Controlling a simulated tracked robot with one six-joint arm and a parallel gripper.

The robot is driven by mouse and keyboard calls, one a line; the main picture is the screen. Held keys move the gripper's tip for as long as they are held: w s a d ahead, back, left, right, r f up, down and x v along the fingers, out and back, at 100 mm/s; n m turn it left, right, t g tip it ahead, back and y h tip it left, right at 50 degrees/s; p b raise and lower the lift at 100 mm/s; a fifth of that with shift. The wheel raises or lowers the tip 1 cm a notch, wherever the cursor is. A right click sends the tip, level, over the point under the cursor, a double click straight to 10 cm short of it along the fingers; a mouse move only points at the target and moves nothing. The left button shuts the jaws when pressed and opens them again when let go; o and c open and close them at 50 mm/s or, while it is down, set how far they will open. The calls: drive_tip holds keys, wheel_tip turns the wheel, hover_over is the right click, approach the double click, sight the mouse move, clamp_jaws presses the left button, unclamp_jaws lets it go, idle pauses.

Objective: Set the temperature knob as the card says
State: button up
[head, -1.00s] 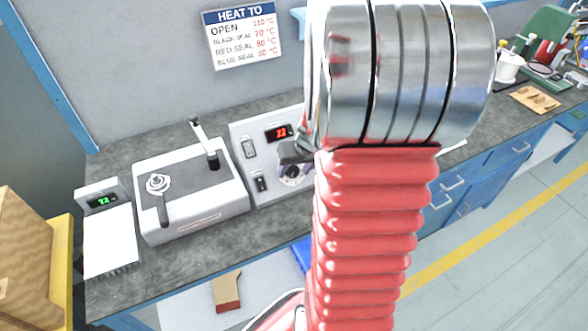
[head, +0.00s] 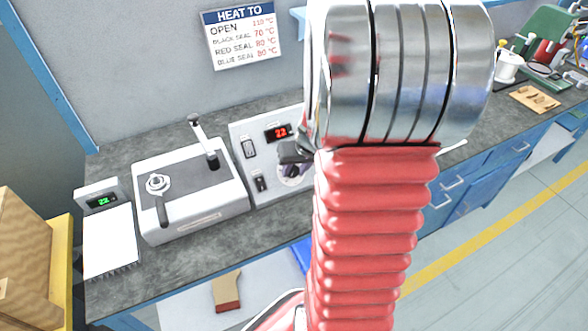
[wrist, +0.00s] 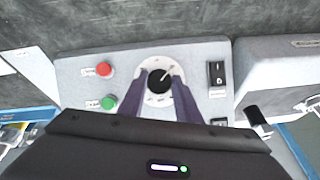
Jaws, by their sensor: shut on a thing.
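The temperature knob (wrist: 158,85) is black with a pale pointer mark on a round white dial, in the wrist view. The pointer is toward the upper right; the dial figures are too small to read. My gripper (wrist: 159,74) is shut on the knob, with a dark purple finger on each side. In the head view my arm covers part of the control box (head: 248,130). Its red display (head: 278,132) seems to read 22.
A red button (wrist: 104,69) and a green button (wrist: 108,103) lie left of the dial, and a black rocker switch (wrist: 216,73) lies right. A grey-topped machine with a lever (head: 190,170) stands left of the box. A small unit with a green display (head: 103,201) is further left.

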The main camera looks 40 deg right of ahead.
drive_tip(key=shift+s+d+m+t+y, duration=0.1)
drive_tip(key=shift+m+t+y, duration=0.3)
drive_tip(key=shift+m, duration=1)
drive_tip(key=shift+d+m+t+y, duration=0.1)
drive_tip(key=shift+m+t+y, duration=0.3)
drive_tip(key=shift+m, duration=1)
drive_tip(key=shift+a, duration=0.1)
drive_tip(key=o, duration=1.1)
drive_tip(key=shift+c, duration=0.2)
drive_tip(key=v, duration=1.3)
drive_tip(key=shift+d+r, duration=0.25)
drive_tip(key=shift+r, duration=0.05)
